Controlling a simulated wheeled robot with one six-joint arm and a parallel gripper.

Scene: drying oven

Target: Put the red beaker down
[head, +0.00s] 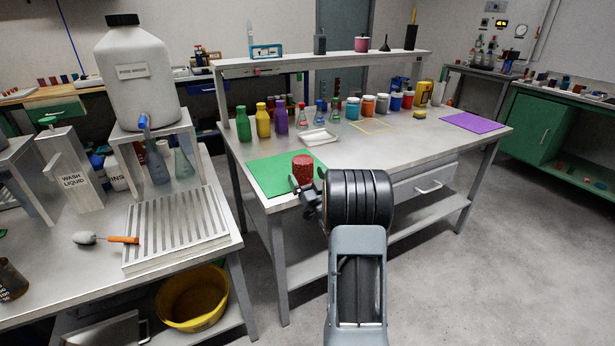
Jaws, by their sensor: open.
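The red beaker (302,168) stands upright on the green mat (268,172) at the near left part of the metal bench. My gripper (301,188) is open at the beaker's near side, with its dark fingers around or just in front of the beaker's lower part. I cannot tell whether a finger touches the beaker. My arm hides part of the bench's front edge to the right of the beaker.
A white tray (319,137) and several coloured bottles and jars stand farther back on the bench. A purple mat (474,122) lies at the right end. A slatted drying rack (178,232) is on the left table, with a yellow basin (192,298) below.

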